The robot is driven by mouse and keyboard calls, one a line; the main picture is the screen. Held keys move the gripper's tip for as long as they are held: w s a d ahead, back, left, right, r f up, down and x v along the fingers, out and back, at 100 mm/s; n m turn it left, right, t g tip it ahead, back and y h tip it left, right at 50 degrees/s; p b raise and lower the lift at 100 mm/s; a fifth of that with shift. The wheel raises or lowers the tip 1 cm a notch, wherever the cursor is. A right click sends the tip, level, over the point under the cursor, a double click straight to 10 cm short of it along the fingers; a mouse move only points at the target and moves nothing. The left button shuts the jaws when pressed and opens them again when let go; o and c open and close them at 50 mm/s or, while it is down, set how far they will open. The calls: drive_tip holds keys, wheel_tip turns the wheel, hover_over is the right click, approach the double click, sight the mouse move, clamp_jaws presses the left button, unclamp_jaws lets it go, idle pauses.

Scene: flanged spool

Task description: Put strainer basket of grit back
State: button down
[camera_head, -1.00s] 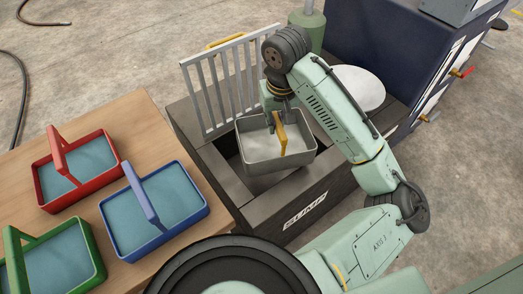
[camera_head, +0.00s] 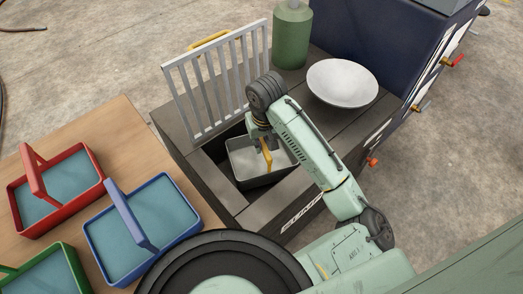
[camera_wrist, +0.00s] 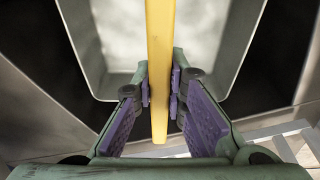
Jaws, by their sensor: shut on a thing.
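The strainer basket is a grey rectangular tub (camera_head: 268,181) with pale grit (camera_head: 246,157) inside and a yellow handle (camera_head: 267,156). My gripper (camera_head: 262,144) is shut on the handle from above. In the wrist view, the yellow handle (camera_wrist: 160,50) runs between the purple pads of my gripper (camera_wrist: 160,92). The basket hangs level, partly down inside the dark opening of the sump (camera_head: 266,208). Dark gaps show around its sides in the wrist view. Whether its underside touches anything is hidden.
A pale slatted grate (camera_head: 217,82) stands upright behind the opening. A white dish (camera_head: 342,84) and green bottle (camera_head: 292,35) stand on the sump's top. Red (camera_head: 70,212), blue (camera_head: 128,265) and green (camera_head: 75,270) baskets sit on the wooden table (camera_head: 110,125) at left.

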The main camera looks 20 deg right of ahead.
hover_over(261, 164)
drive_tip(key=shift+f, duration=2.2)
drive_tip(key=c, duration=2.1)
unclamp_jaws()
drive_tip(key=shift+f, duration=0.15)
drive_tip(key=o, duration=0.5)
drive_tip(key=shift+c, duration=0.2)
drive_tip(key=r, duration=0.4)
drive_tip(key=s+r, duration=0.1)
drive_tip(key=r, duration=0.3)
drive_tip(key=s+r, duration=0.1)
drive_tip(key=r, duration=0.3)
drive_tip(key=shift+r+p, duration=0.1)
drive_tip(key=shift+p, duration=0.3)
